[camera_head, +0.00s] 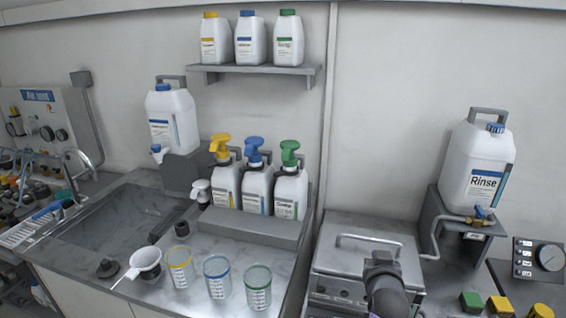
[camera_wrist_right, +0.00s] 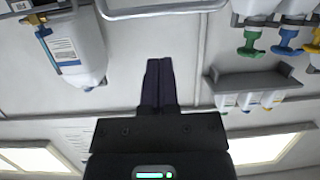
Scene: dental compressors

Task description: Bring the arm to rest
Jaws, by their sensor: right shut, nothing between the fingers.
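My right gripper (camera_wrist_right: 159,65) shows in the right wrist view with its two dark fingers together and nothing between them. In the head view, a dark part of my right arm (camera_head: 384,288) rises from the bottom edge, in front of the metal box with a handled lid (camera_head: 350,262). The fingers cannot be made out there. The wrist view looks upside down, with the wall behind the fingertips. My left gripper is in neither view.
A white Rinse canister (camera_head: 476,170) stands on a grey stand at the right. Pump bottles (camera_head: 257,188) stand on a grey step. Clear cups (camera_head: 217,279) and a funnel (camera_head: 145,262) are on the counter beside the sink (camera_head: 118,218). A wall shelf (camera_head: 255,71) holds three bottles.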

